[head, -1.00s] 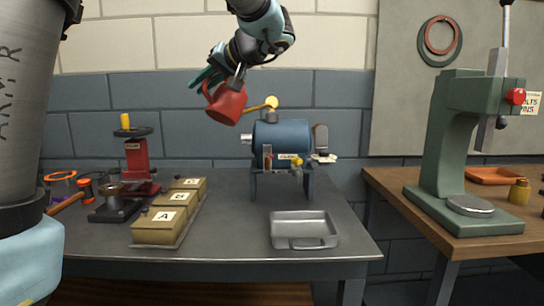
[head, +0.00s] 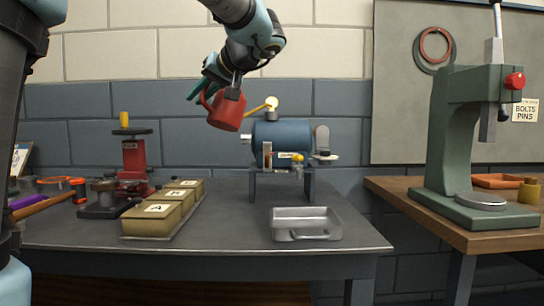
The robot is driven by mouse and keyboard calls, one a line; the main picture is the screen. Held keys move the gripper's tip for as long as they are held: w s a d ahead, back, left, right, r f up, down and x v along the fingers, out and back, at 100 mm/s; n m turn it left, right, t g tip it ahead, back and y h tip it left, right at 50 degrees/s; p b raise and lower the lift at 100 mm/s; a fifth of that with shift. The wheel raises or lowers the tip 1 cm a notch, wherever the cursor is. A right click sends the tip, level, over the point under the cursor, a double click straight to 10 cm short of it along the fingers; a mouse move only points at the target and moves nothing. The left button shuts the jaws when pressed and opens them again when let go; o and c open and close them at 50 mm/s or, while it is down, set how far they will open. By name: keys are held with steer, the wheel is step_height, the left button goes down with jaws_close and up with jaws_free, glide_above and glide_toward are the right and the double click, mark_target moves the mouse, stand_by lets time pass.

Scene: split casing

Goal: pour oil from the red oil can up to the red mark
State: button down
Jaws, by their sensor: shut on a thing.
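The red oil can (head: 227,111) hangs in the air in my gripper (head: 222,88), tilted, above and left of the blue casing. My gripper is shut on it, apparently at its handle side. A gauge (head: 267,155) shows on the casing's front; the red mark and any oil level are too small to read. The can is apart from the filler opening, and no oil stream is visible.
A grey metal tray (head: 306,224) lies on the table in front of the casing. Labelled tan boxes (head: 160,215) and a red press-like stand (head: 134,160) are at left. A green press (head: 455,140) stands on the wooden bench at right.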

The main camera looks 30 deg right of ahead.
steer(key=s+a+r+n+t+h+b, duration=0.1)
steer(key=s+a+r+n+h+b, duration=0.1)
steer(key=b, duration=0.6)
steer(key=shift+a+r+n, duration=0.6)
steer(key=shift+a+r, duration=0.6)
steer(key=shift+a, duration=0.15)
steer(key=shift+s, duration=0.1)
